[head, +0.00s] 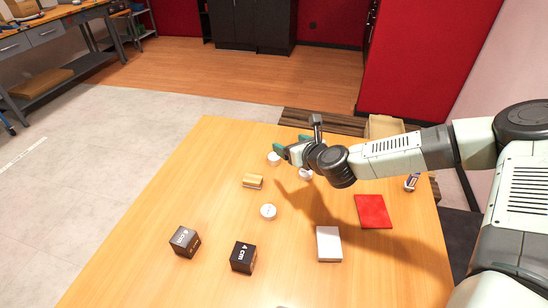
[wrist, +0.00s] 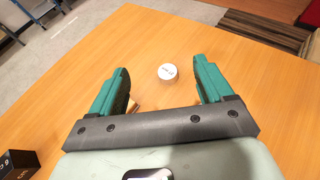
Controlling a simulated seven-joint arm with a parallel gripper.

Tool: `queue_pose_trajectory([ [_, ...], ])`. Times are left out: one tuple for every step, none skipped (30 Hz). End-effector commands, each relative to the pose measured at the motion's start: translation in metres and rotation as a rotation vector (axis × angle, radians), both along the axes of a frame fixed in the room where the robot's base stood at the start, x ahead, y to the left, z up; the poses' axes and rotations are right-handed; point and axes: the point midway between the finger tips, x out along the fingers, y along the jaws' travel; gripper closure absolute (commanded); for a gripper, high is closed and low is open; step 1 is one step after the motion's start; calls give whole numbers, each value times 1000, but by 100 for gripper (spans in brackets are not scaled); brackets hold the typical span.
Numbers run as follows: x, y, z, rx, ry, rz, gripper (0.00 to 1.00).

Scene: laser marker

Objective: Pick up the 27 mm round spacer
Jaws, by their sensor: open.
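Several small white round pieces lie on the wooden table. One round piece (head: 274,158) is near the far edge beside my gripper (head: 290,146), another (head: 268,211) is mid-table, and a third (head: 305,174) is partly hidden below my wrist. Their labels are too small to read, so I cannot tell which is the 27 mm spacer. In the wrist view, a single white round piece (wrist: 168,72) shows between the green fingers of my gripper (wrist: 160,66), upright on the table. My gripper is open and empty, above the table.
A wooden block (head: 252,181) lies left of my gripper. Two black cubes (head: 185,241) (head: 243,257), a white box (head: 329,243) and a red pad (head: 373,211) are nearer. A small can (head: 411,182) stands right.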

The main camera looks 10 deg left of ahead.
Motion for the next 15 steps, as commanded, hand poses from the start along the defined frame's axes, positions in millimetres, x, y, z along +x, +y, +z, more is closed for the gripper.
queue_pose_trajectory([
  [0,1,-28,1,5,-2,20],
  [-1,1,-41,1,5,-1,20],
  [0,0,-55,1,4,-2,20],
  [0,0,-65,1,3,-1,20],
  [0,0,-72,0,1,-1,20],
  [1,0,-80,0,0,-1,20],
  [1,0,-84,0,-1,-1,20],
  [2,1,-88,0,-1,0,20],
  [4,3,-92,-1,-3,1,20],
  [6,4,-94,-1,-4,0,20],
  [9,7,-95,-1,-4,0,20],
  [13,11,-98,-2,-5,1,20],
  [17,14,-100,-2,-5,1,20],
  [20,18,-102,-1,-4,2,20],
  [25,21,-104,-2,-3,2,20],
])
